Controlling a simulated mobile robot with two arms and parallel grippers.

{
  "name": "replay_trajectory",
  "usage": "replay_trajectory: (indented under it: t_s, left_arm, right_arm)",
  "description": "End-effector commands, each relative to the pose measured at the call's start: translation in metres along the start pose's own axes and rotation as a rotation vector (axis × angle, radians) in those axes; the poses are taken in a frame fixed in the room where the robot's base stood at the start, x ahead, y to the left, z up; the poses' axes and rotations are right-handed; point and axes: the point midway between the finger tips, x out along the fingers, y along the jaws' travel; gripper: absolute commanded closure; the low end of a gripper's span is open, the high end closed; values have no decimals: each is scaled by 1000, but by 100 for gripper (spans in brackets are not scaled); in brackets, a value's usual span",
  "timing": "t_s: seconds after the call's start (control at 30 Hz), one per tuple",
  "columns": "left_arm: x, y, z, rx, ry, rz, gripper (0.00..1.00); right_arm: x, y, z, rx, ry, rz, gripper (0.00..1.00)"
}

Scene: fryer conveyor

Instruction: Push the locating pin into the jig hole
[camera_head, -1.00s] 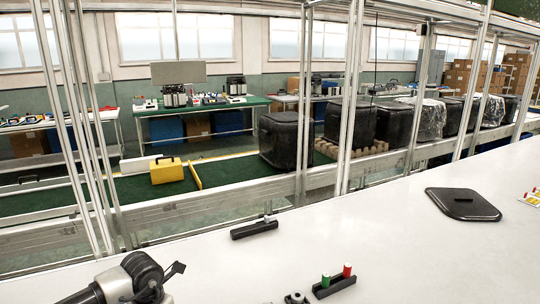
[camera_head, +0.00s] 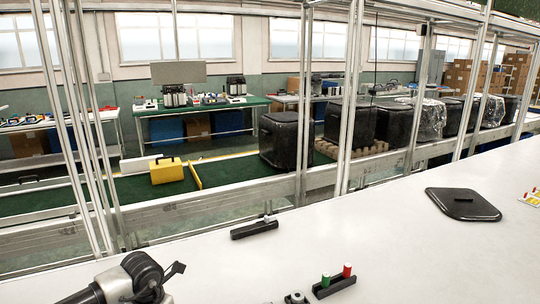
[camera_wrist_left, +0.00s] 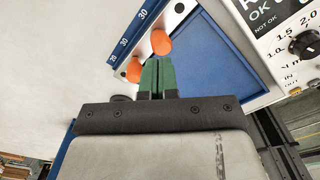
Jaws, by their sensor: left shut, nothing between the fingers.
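My left gripper (camera_wrist_left: 158,80) shows in the left wrist view with its green fingers pressed together and nothing between them. I cannot tell whether the fingers touch the orange pieces. In the head view a black block (camera_head: 254,229) with a small light pin-like piece (camera_head: 267,218) lies on the white table. A small grey part with a round top (camera_head: 296,298) is cut off at the bottom edge. I cannot tell which piece is the locating pin, and no jig hole shows clearly.
A black holder (camera_head: 334,287) carries a green and a red cylinder. A flat black plate (camera_head: 463,204) lies at the right. A meter with a dial (camera_wrist_left: 305,43) borders the tray in the wrist view. The middle of the white table (camera_head: 380,240) is clear.

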Motion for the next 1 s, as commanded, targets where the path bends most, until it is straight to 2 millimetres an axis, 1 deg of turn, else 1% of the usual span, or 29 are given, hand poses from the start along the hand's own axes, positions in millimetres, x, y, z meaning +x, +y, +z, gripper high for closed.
replay_trajectory:
  t_s: [1.0]
  left_arm:
    - [23,0,0,0,0,0,100]
  right_arm:
    - [19,-1,2,1,0,-1,57]
